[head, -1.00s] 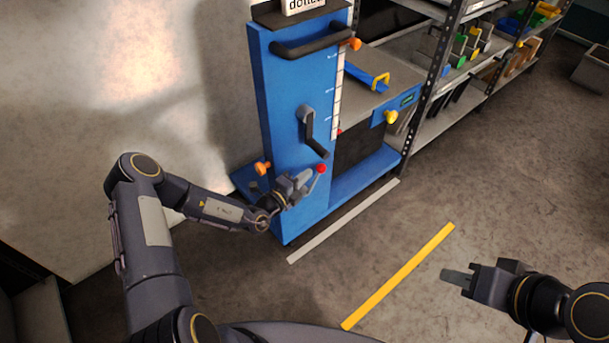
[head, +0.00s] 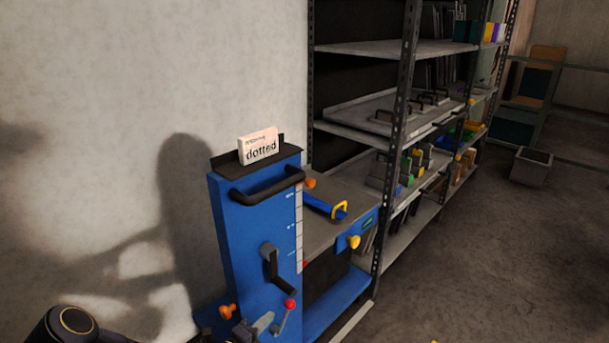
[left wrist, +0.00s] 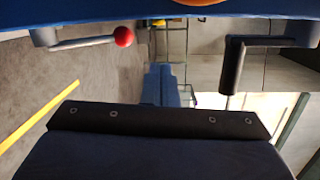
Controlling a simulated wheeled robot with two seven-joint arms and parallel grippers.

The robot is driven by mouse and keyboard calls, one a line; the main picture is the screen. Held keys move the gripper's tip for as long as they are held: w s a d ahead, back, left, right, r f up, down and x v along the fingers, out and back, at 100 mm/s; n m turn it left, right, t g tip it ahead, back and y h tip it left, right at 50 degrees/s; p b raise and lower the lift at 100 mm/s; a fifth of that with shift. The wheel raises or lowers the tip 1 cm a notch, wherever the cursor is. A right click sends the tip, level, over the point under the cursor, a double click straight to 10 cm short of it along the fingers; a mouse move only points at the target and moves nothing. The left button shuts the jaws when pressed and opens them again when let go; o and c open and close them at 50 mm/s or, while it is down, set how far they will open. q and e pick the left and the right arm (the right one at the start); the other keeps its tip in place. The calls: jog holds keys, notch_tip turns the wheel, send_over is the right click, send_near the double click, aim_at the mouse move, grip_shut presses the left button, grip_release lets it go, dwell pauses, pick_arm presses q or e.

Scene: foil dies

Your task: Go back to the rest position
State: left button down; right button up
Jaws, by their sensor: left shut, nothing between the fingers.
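My left gripper (head: 258,325) is at the bottom of the head view, in front of the blue machine (head: 237,225). It is shut and empty, close to the lever's red ball (head: 289,304); I cannot tell from the head view whether they touch. In the left wrist view the shut fingers (left wrist: 164,82) point away over the dark gripper body. There the red ball (left wrist: 123,36) and a black crank handle (left wrist: 235,65) are apart from the fingers. Part of my left arm (head: 75,322) shows at the bottom left. My right gripper is out of view.
The machine carries a black bar handle (head: 266,185), a crank (head: 275,268), orange knobs (head: 228,311) and a "dotted" sign (head: 260,148). A metal shelf rack (head: 350,130) stands behind it to the right. The floor (head: 500,250) at the right is clear up to a grey bin (head: 531,168).

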pick_arm(q)
jog(key=s+d+r+m+g+h, duration=0.2)
jog(key=s+r+m+g, duration=0.4)
jog(key=r+m, duration=0.55)
jog(key=s+d+r+m+g+h, duration=0.2)
jog(key=s+r+m+g, duration=0.3)
jog(key=s+r+m, duration=0.7)
jog(key=s+a+m+t+y, duration=0.2)
jog(key=s+a+m+y, duration=1.1)
jog(key=m, duration=0.8)
notch_tip(320, 180, up, 16)
jog(key=s+d+h+p, duration=0.1)
jog(key=h+p, duration=0.2)
jog(key=p, duration=1.3)
jog(key=shift+s+f, duration=0.15)
jog(key=shift+s, duration=0.05)
